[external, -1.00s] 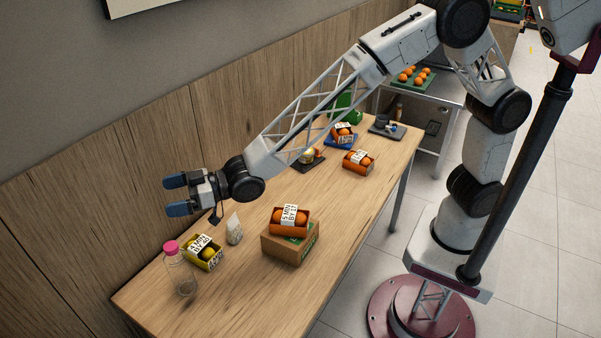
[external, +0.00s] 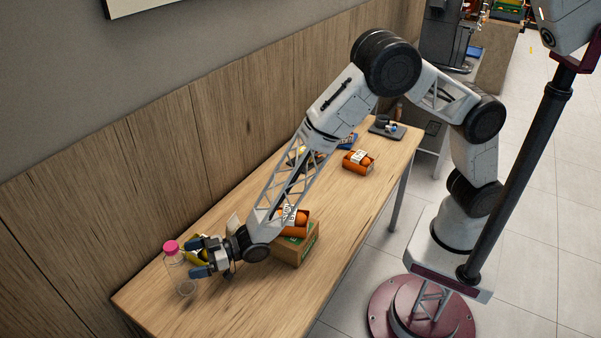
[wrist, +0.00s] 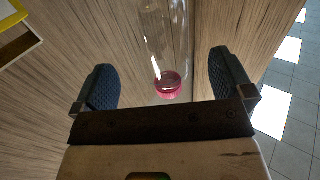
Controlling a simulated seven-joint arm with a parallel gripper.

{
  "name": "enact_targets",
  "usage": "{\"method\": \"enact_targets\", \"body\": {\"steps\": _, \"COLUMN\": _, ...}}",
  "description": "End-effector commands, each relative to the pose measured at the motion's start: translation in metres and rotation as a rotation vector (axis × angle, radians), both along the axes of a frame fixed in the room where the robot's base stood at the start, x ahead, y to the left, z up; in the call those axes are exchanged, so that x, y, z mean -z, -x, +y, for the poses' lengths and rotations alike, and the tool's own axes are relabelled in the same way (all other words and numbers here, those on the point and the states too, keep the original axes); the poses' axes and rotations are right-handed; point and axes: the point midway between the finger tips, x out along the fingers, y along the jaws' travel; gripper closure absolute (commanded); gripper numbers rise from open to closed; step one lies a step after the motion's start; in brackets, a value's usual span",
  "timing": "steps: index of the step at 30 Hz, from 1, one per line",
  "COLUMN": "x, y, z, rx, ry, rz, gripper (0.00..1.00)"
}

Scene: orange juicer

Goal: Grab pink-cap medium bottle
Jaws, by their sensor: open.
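The clear bottle with a pink cap (external: 171,247) stands upright near the table's far left end. In the wrist view the bottle (wrist: 166,40) is seen with its pink cap toward the bottom of the picture, between the lines of the two fingers. My gripper (external: 193,257) is open, with blue finger pads, just to the right of the bottle in the external view. In the wrist view my gripper (wrist: 163,88) has nothing clamped between its fingers. Whether a finger touches the bottle cannot be told.
A yellow box of lemons (external: 197,246) sits beside the bottle, partly hidden by my gripper; its corner shows in the wrist view (wrist: 16,30). An orange box (external: 297,222) rests on a brown carton (external: 294,250) beside my forearm. The table's front left is clear.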

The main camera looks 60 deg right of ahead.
Motion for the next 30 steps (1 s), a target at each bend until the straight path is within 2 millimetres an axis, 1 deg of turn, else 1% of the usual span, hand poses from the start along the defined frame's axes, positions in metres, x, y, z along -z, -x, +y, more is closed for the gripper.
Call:
{"method": "enact_targets", "body": {"steps": 4, "x": 0.003, "y": 0.0, "z": 0.0, "rx": 0.0, "ry": -0.001, "rz": -0.001, "gripper": 0.01}}
{"method": "enact_targets", "body": {"steps": 17, "x": 0.003, "y": -0.002, "z": 0.003, "rx": 0.0, "ry": 0.0, "rz": 0.0, "gripper": 0.01}}
{"method": "enact_targets", "body": {"steps": 23, "x": 0.004, "y": -0.009, "z": 0.011, "rx": 0.0, "ry": 0.002, "rz": 0.001, "gripper": 0.01}}
{"method": "enact_targets", "body": {"steps": 30, "x": 0.004, "y": -0.021, "z": 0.027, "rx": 0.0, "ry": 0.0, "rz": 0.0, "gripper": 0.01}}
